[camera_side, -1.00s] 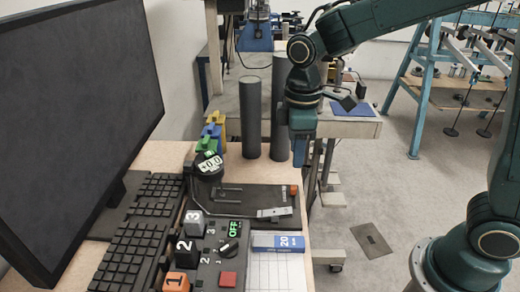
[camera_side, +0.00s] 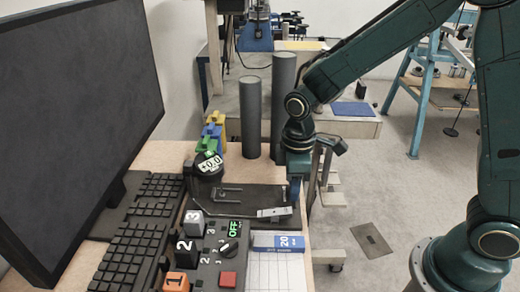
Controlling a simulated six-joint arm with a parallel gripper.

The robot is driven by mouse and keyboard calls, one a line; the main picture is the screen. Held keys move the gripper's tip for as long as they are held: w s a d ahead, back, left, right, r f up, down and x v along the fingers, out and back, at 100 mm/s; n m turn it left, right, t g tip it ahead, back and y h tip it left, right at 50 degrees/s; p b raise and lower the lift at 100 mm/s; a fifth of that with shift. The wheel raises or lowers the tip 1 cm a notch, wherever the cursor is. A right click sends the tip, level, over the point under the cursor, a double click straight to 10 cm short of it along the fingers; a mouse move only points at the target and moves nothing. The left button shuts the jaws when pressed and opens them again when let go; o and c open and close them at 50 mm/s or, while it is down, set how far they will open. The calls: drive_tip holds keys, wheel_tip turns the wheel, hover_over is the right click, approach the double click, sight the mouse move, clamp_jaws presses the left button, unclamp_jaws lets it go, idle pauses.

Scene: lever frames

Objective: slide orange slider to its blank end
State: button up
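An orange block marked 1 (camera_side: 176,282) stands at the front of the dark control panel, partly cut off by the bottom edge of the picture. My gripper (camera_side: 295,196) points down at the right edge of the dark board (camera_side: 250,195), well to the right of these blocks. It covers the place of a small orange piece on that board. I cannot tell whether its fingers are open or touch anything. No end markings are readable on the orange pieces.
A metal lever (camera_side: 273,212) lies on the board just left of my gripper. Two dark cylinders (camera_side: 250,117) rise behind. A keyboard (camera_side: 130,240) lies left.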

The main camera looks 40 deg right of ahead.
sight(294, 208)
clamp_jaws()
drive_tip(key=shift+s+a, duration=1.4)
drive_tip(key=shift+a, duration=0.05)
unclamp_jaws()
